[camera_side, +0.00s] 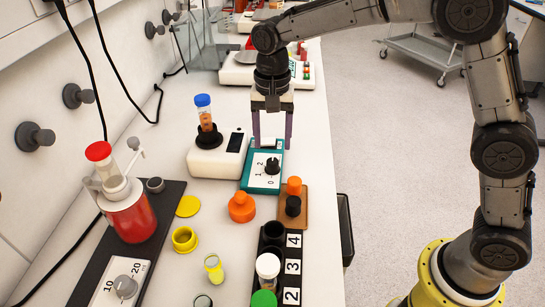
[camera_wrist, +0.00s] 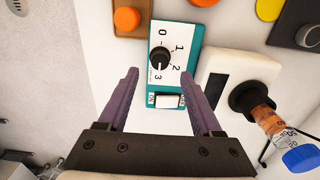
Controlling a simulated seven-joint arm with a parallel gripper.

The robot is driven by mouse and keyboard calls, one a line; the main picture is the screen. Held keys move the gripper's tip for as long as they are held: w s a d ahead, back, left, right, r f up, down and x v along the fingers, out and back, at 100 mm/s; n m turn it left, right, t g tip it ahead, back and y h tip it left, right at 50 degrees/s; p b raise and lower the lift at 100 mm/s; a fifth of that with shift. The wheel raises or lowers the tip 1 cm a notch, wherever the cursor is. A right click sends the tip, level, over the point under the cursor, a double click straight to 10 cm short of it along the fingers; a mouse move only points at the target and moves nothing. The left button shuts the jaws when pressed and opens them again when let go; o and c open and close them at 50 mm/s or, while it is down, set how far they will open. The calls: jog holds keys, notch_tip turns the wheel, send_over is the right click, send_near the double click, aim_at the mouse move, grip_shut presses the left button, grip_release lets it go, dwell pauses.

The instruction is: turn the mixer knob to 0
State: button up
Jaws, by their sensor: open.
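The mixer knob (camera_side: 272,166) is a small black knob on a white dial plate marked 0 to 3, set in a teal box (camera_side: 248,178). In the wrist view the knob (camera_wrist: 160,58) sits at the upper middle, with the 0 above it and the 3 below it. I cannot tell surely which number it points to. My gripper (camera_side: 272,145) points down over the switch end of the box, open and empty. In the wrist view its purple fingers (camera_wrist: 160,73) are spread either side of the box, apart from the knob. A white rocker switch (camera_wrist: 168,101) lies between them.
A white device (camera_side: 211,160) holding a blue-capped tube (camera_side: 204,115) stands close left of the box. An orange-capped brown block (camera_side: 301,214), an orange flask (camera_side: 242,207) and a numbered black rack (camera_side: 277,253) stand nearer the camera. A red juice dispenser (camera_side: 132,218) is at left.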

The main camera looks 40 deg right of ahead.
aim_at(272, 160)
notch_tip(272, 160, down, 6)
jog(key=shift+f, duration=0.1)
dwell(0.4)
grip_shut()
